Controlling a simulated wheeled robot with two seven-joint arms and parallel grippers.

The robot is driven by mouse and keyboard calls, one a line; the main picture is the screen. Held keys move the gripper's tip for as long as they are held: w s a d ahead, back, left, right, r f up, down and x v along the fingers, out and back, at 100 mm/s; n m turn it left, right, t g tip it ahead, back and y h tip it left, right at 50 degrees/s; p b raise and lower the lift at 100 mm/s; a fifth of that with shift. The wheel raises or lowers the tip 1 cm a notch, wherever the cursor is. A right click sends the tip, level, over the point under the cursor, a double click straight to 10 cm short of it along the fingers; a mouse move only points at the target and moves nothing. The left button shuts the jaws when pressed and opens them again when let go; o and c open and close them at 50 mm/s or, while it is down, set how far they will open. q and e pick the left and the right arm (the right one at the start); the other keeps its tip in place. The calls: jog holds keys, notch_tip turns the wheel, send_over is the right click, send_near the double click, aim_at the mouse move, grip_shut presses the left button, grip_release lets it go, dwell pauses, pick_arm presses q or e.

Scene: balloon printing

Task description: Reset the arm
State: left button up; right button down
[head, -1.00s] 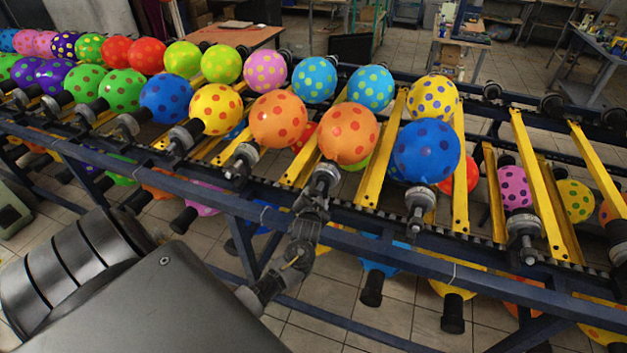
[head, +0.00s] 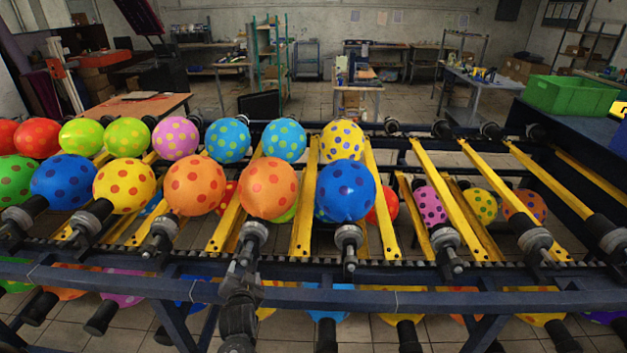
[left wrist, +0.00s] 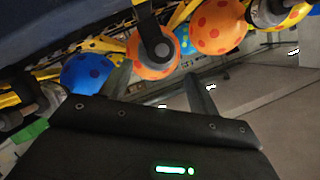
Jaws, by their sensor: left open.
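My left gripper (head: 247,262) is low in the middle of the head view, in front of the holder of an orange spotted balloon (head: 268,190). In the left wrist view its two dark fingers (left wrist: 160,90) stand wide apart with nothing between them. Beyond them an orange balloon (left wrist: 150,70) hangs on its grey holder, apart from the fingers. A blue spotted balloon (head: 345,190) is to the right of the orange one in the head view. My right gripper is in neither view.
Several spotted balloons sit on a conveyor rack with yellow bars (head: 458,212) and a dark blue front rail (head: 400,300) close to my left arm. A green crate (head: 570,95) stands at the back right. A table (head: 138,105) is behind at the left.

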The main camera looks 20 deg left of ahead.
pick_arm(q)
jog(key=shift+d, duration=0.1)
jog(key=s+d+f+g+h, duration=0.3)
jog(key=s+d+f+h, duration=0.15)
jog(key=s+d, duration=0.45)
jog(key=s+d+r+m+g+h, duration=0.1)
jog(key=s+d+g+h, duration=0.15)
jog(key=s, duration=0.65)
jog(key=s+d+r+g+h, duration=0.1)
jog(key=s+d+g, duration=0.25)
jog(key=s, duration=0.55)
notch_tip(320, 180, down, 33)
jog(key=s+d+g+b, duration=0.1)
jog(key=s+b, duration=0.2)
jog(key=b, duration=0.2)
jog(key=s+a+f+g+b, duration=0.1)
jog(key=s+a+f+b, duration=0.2)
jog(key=s+f, duration=1.2)
notch_tip(320, 180, down, 2)
jog(key=shift+s+f+m, duration=0.15)
jog(key=shift+s+m, duration=0.15)
jog(key=shift+s, duration=0.05)
